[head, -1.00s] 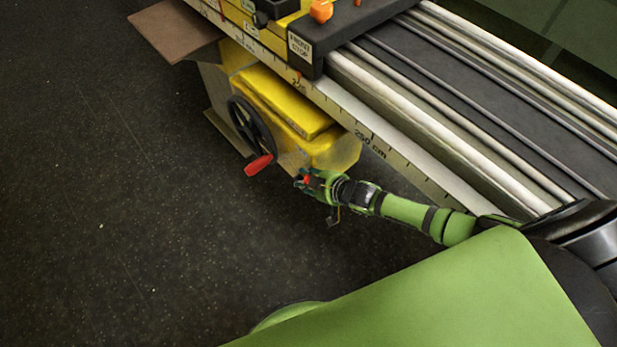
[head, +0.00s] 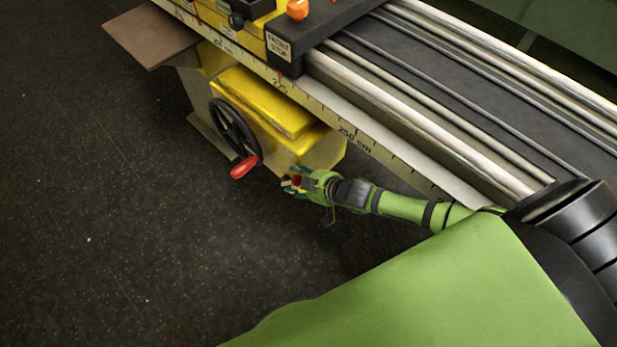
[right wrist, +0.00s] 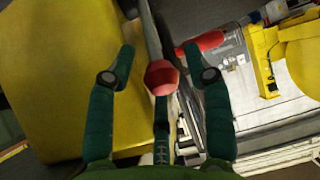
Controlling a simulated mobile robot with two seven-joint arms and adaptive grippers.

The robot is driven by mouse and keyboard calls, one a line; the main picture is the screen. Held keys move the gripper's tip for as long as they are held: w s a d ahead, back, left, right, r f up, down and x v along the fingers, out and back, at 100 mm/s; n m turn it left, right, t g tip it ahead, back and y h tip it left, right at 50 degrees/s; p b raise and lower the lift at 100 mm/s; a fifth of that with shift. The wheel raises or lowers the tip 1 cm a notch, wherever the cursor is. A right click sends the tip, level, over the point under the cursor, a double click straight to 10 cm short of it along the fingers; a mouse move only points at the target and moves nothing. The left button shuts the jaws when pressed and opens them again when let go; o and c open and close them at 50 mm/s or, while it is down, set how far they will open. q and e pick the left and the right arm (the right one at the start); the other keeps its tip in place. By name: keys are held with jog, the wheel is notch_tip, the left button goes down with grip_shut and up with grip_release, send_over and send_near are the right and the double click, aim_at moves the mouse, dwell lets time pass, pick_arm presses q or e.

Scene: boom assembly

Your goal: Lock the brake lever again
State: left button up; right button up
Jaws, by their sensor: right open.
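The brake lever shows in the right wrist view as a grey rod with a red knob (right wrist: 161,77) at its near end. My right gripper (right wrist: 158,52) is open, with one green finger on each side of the rod and knob. Gaps show between the fingers and the knob, and neither finger appears to touch it. In the head view my right gripper (head: 287,182) is low beside the yellow housing (head: 316,154), with a small red spot between its fingers. The lever's rod is hidden or too small to tell there. My left gripper is not in view.
A black handwheel (head: 234,128) with a red handle (head: 244,166) is just left of my right gripper; the handle also shows in the wrist view (right wrist: 205,42). The long bench with a centimetre scale (head: 335,122) runs above. The dark floor at left is clear.

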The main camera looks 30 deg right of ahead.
jog(key=v, duration=0.6)
jog(key=shift+f, duration=0.1)
